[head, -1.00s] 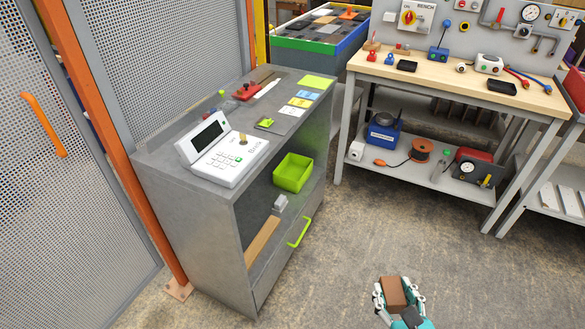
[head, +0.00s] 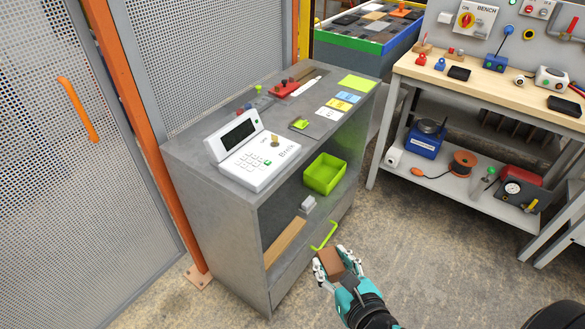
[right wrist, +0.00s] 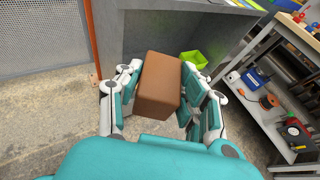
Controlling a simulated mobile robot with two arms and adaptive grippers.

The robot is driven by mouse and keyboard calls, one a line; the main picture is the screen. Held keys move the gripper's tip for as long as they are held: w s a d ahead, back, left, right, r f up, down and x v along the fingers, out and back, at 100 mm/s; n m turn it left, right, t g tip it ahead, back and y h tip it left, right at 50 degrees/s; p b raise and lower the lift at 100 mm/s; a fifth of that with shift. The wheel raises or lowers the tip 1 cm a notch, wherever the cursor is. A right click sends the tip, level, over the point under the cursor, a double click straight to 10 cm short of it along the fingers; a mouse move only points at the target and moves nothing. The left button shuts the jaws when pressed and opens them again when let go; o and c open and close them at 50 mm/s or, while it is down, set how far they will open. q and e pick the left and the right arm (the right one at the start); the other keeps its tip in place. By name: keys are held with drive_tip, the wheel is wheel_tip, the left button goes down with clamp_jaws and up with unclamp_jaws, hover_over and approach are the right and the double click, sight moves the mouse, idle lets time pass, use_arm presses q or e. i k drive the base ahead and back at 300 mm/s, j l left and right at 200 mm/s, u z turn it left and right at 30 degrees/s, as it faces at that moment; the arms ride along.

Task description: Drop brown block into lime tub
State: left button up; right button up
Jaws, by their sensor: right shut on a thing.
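The brown block (head: 331,262) is held between the fingers of my right gripper (head: 330,264), in front of the grey cabinet's lower right front. In the right wrist view the brown block (right wrist: 159,84) fills the space between the fingers of my right gripper (right wrist: 162,92). The lime tub (head: 325,174) stands on the cabinet's open shelf, farther away and higher in the head view than the block. It looks empty. The lime tub (right wrist: 194,60) also shows in the right wrist view, just beyond the block to the right. My left gripper is not in view.
The grey cabinet (head: 230,215) bears a white keypad device (head: 252,155) and cards on top. A small grey item (head: 308,204) and a tan board (head: 285,243) lie on its shelf. A lime handle (head: 324,236) sticks out below. A workbench (head: 480,90) stands right.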

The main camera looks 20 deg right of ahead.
sight(327, 178)
drive_tip(key=i+l+u, duration=0.2)
drive_tip(key=l, duration=0.35)
drive_tip(key=i+l+u, duration=0.2)
drive_tip(key=l, duration=0.35)
drive_tip(key=l+u, duration=0.2)
drive_tip(key=l, duration=0.35)
drive_tip(key=i+l+u, duration=0.2)
drive_tip(key=l, duration=0.45)
drive_tip(key=k+j, duration=0.05)
